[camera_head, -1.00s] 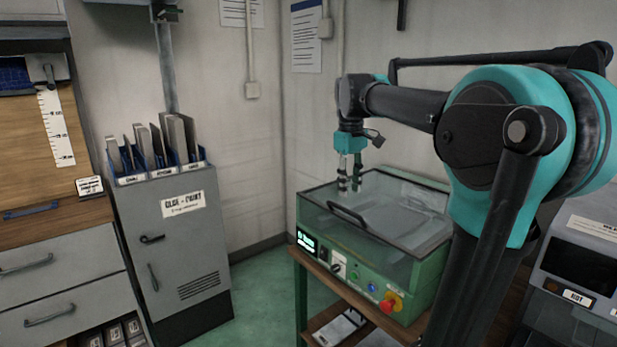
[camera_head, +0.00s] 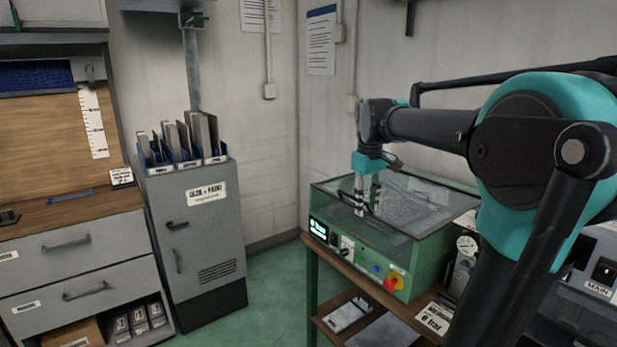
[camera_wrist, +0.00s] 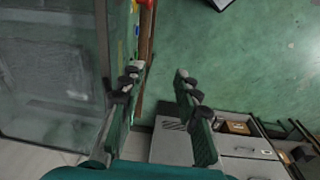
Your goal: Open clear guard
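The clear guard (camera_head: 425,208) is a transparent lid on a green machine (camera_head: 345,235), and it lies shut. It also fills the left of the wrist view (camera_wrist: 45,95). My gripper (camera_head: 367,208) points down at the guard's front edge, right by the handle. In the wrist view my gripper (camera_wrist: 157,75) has its fingers well apart, one near the guard's edge and one over the floor. I cannot tell whether the fingers touch the handle.
The front panel carries a red emergency button (camera_head: 391,284) and small knobs. A grey cabinet (camera_head: 200,235) with upright plates stands to the left. A wooden bench with drawers (camera_head: 70,245) is farther left. Green floor (camera_head: 280,290) lies open between the cabinet and the machine.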

